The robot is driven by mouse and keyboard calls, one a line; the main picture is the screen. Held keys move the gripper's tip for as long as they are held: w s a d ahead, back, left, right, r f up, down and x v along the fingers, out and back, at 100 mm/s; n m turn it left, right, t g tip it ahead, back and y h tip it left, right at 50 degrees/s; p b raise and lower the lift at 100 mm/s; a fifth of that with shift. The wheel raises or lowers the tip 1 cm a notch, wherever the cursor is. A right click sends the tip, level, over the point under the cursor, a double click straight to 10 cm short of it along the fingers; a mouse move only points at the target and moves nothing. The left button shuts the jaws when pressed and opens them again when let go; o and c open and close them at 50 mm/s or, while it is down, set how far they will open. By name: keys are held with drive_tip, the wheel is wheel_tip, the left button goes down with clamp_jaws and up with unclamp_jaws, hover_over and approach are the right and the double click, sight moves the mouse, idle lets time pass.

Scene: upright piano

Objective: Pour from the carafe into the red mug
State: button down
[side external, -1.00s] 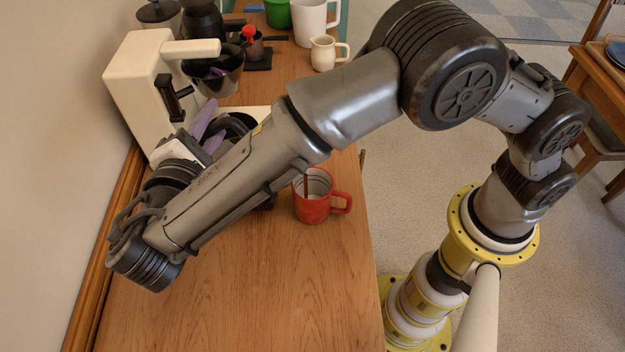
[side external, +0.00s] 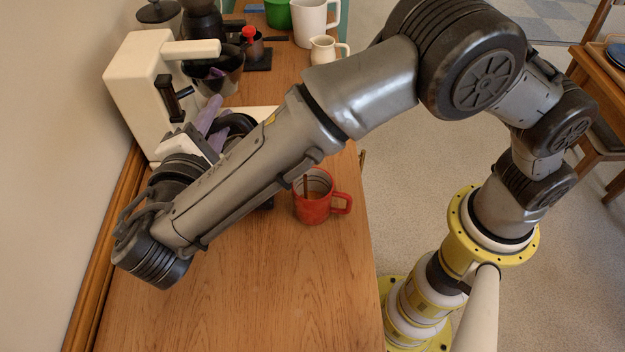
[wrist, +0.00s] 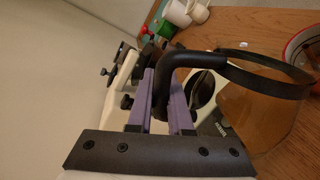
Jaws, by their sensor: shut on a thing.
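The red mug (side external: 313,205) stands upright on the wooden counter, its handle to the right. A thin dark brown upright streak shows inside its rim, like a falling stream, with brown below it. My gripper (side external: 218,128) has purple fingers, shut on the black handle of the carafe. In the wrist view my gripper (wrist: 165,92) is at that handle, and the glass carafe (wrist: 255,115) with a dark band and brownish tint lies to the right. The mug (wrist: 304,50) shows partly at the right edge, beyond the carafe. In the side view my forearm hides most of the carafe.
A cream coffee machine (side external: 137,80) stands by the wall behind my gripper. A small cream jug (side external: 323,50), a white pitcher (side external: 312,25) and a green container (side external: 277,13) stand farther back. The counter front is clear.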

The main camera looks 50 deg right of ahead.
sight(236, 113)
drive_tip(key=shift+s+d+r+m, duration=0.5)
drive_tip(key=shift+r+m, duration=0.1)
drive_tip(key=shift+r, duration=0.1)
idle(0.9)
drive_tip(key=shift+s+d+r, duration=0.1)
drive_tip(key=shift+s+d, duration=0.25)
drive_tip(key=shift+s+d+r+b, duration=0.1)
drive_tip(key=shift+s+d+b, duration=0.2)
drive_tip(key=shift+b, duration=0.05)
idle(1.4)
